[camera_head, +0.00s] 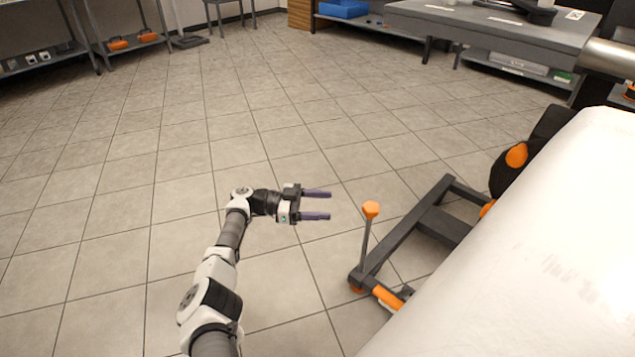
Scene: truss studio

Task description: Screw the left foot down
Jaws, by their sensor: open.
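A dark grey frame (408,222) stands on the tiled floor beside a large white curved body. At its near left corner an upright grey rod with an orange knob (371,209) on top rises from the frame. A small orange foot (356,289) shows under that corner at floor level. My gripper (329,205) is open and empty, with its two purple fingers apart and pointing right towards the orange knob. A gap shows between the fingertips and the knob. Whether the foot touches the floor is too small to tell.
The large white body (535,250) fills the right side, with a black and orange part (516,156) behind the frame. A grey workbench (500,25) stands at the back right. Shelves (40,58) line the back left. The tiled floor (110,180) on the left is clear.

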